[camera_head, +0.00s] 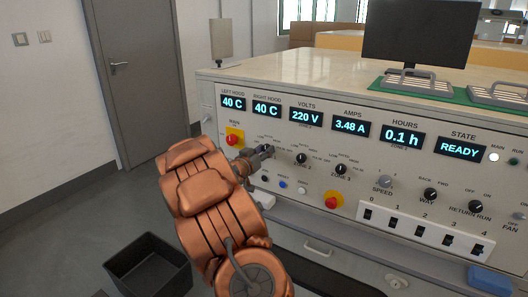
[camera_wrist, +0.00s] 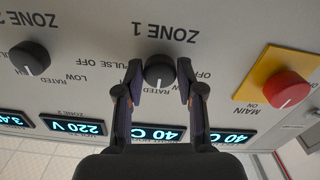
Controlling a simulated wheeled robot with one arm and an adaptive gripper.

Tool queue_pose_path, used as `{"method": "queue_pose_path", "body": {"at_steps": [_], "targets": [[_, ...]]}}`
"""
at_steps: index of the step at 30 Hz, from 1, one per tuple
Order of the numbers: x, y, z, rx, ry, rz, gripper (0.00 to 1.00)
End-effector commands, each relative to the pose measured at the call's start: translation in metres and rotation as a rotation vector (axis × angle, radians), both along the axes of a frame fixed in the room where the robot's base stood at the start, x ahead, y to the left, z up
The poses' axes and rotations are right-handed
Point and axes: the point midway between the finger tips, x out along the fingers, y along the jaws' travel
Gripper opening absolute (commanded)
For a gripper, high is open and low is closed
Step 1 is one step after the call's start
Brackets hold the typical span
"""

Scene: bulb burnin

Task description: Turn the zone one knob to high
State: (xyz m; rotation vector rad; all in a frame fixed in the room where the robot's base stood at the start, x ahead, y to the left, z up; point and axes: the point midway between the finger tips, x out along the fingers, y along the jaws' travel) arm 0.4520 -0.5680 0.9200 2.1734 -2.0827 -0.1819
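The zone one knob (camera_wrist: 159,70) is a round black knob with a white pointer line, under the upside-down ZONE 1 label in the wrist view. Its pointer aims nearly straight down in that view, toward the RATED mark. My gripper (camera_wrist: 160,73) has its fingers apart, one on each side of the knob, with slim gaps that are hard to judge. In the head view my gripper (camera_head: 264,152) is at the panel's left part and hides the zone one knob. The HIGH mark is not readable.
The zone 2 knob (camera_wrist: 30,58) is beside it, and the red main switch (camera_wrist: 287,88) on a yellow plate is on the other side. Displays (camera_wrist: 158,132) run along the panel. A dark bin (camera_head: 150,268) stands on the floor at left.

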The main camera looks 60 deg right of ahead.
Motion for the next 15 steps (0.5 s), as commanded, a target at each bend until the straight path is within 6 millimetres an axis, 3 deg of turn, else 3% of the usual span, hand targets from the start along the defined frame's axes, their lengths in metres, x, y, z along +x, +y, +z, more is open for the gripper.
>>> {"method": "queue_pose_path", "body": {"at_steps": [1,9,15], "targets": [[0.0001,0.0001,0.0001,0.000,0.000,0.000,0.29],[0.0002,0.0001,-0.0002,0.000,0.000,0.000,0.01],[0.0002,0.0003,-0.0009,0.002,-0.011,0.001,0.00]]}}
